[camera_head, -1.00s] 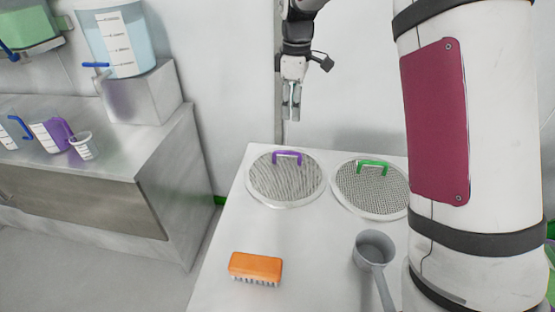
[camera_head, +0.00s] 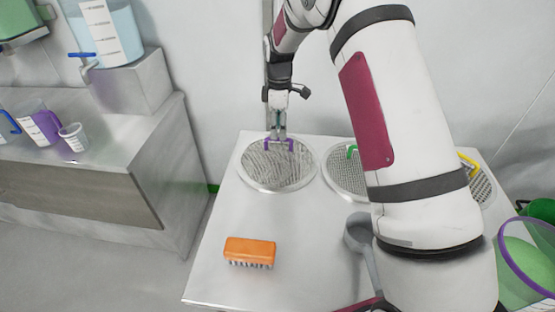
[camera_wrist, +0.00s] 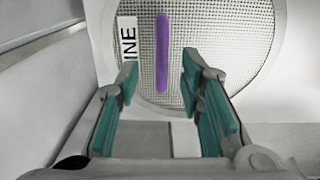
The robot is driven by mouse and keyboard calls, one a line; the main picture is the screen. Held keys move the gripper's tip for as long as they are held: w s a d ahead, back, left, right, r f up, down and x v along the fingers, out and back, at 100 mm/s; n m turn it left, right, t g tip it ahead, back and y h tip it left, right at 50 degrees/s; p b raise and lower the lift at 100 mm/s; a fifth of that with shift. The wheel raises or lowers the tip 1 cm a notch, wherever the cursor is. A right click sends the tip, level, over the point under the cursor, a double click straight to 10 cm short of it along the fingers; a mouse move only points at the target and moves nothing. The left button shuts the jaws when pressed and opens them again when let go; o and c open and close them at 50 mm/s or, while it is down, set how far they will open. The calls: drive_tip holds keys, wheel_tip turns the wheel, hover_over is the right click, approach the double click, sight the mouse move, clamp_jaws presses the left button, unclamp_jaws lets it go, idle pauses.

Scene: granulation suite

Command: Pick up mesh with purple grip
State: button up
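The round mesh with the purple grip (camera_head: 277,170) lies flat at the back left of the white table. Its purple grip (camera_wrist: 162,54) shows in the wrist view as an upright bar beyond and between my fingers, near a white label reading "INE". My gripper (camera_head: 277,136) is just above the grip in the head view. In the wrist view my gripper (camera_wrist: 158,85) is open, with teal pads apart on either side of the grip's line. Nothing is between the pads that I can make out as held. Whether the fingers touch the grip is unclear.
A mesh with a green grip (camera_head: 343,180) lies to the right, partly hidden by my arm; one with a yellow grip (camera_head: 480,184) is farther right. An orange brush (camera_head: 250,252) and a grey scoop (camera_head: 360,240) are nearer.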

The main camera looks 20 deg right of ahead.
sight(277, 154)
wheel_tip(277, 154, down, 5)
drive_tip(key=shift+s+a+r+p, duration=0.1)
drive_tip(key=shift+p, duration=0.35)
drive_tip(key=shift+c, duration=0.6)
clamp_jaws()
